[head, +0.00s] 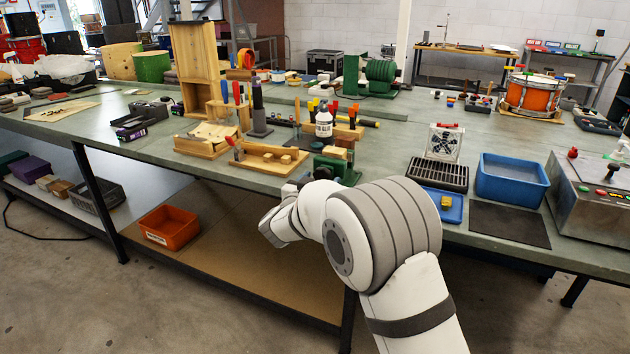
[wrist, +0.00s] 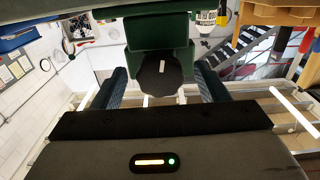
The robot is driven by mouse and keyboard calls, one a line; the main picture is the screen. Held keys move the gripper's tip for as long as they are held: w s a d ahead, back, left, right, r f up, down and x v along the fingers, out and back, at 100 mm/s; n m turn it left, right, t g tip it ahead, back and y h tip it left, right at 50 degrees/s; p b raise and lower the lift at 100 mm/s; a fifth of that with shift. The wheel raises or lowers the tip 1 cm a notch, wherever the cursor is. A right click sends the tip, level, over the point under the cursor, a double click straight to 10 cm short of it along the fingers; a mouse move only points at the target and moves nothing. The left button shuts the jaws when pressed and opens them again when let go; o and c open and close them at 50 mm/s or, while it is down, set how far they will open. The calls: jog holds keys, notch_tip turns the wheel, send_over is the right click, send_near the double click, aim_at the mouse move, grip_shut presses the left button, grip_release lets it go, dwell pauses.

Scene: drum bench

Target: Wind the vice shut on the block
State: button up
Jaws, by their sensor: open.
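The green vice (head: 347,170) stands at the front edge of the bench in the head view, partly hidden by my arm. A pale wooden block (head: 335,152) shows at its top; the jaw gap cannot be made out. In the wrist view the green vice body (wrist: 158,32) fills the top middle. A dark, many-sided knob (wrist: 160,80) with a white mark faces the camera. My gripper (wrist: 160,72) is open, with one finger on each side of the knob and visible gaps. In the head view my gripper is mostly hidden by my arm.
A wooden tray (head: 265,160) with blocks lies left of the vice, and a white bottle (head: 323,122) stands behind it. A blue tray (head: 445,207) and a blue bin (head: 512,180) are to the right. An orange bin (head: 170,228) sits on the lower shelf.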

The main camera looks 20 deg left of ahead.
jog(key=shift+w, duration=0.2)
jog(key=shift+c, duration=0.2)
jog(key=c, duration=0.9)
jog(key=shift+a+m+b, duration=0.1)
jog(key=shift+m+b, duration=1)
jog(key=shift+m, duration=0.8)
jog(key=shift+c, duration=0.2)
jog(key=o, duration=1)
jog(key=s, duration=0.8)
jog(key=shift+a+p, duration=0.3)
